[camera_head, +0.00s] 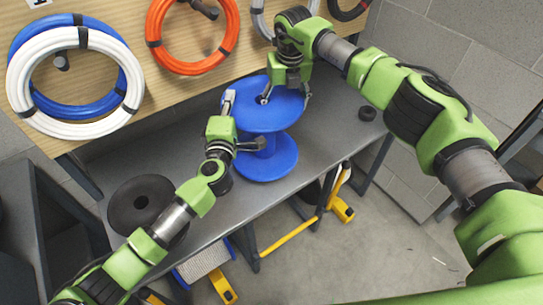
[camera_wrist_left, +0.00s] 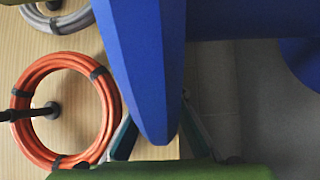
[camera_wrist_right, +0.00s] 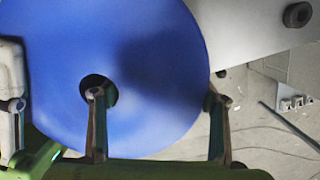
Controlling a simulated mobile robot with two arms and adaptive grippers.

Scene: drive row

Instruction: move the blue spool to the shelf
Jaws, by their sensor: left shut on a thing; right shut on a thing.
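The blue spool (camera_head: 267,168) stands roughly upright, one flange above the other, over the grey shelf (camera_head: 325,125) in the head view. I cannot tell whether it touches the shelf. My left gripper (camera_head: 246,120) is shut on the upper flange at its left side; the left wrist view shows the blue flange (camera_wrist_left: 145,60) edge-on between the fingers. My right gripper (camera_head: 285,96) is shut on the upper flange from above. In the right wrist view, one finger is at the centre hole of the spool (camera_wrist_right: 150,60) and the other is at the rim.
A black spool (camera_head: 124,204) sits on the shelf's left part. A small black ring (camera_head: 367,113) lies at its right. Behind is a wooden panel (camera_head: 110,12) with orange (camera_head: 154,22), white (camera_head: 22,115) and blue coils. Yellow-framed items (camera_head: 288,236) are below the shelf.

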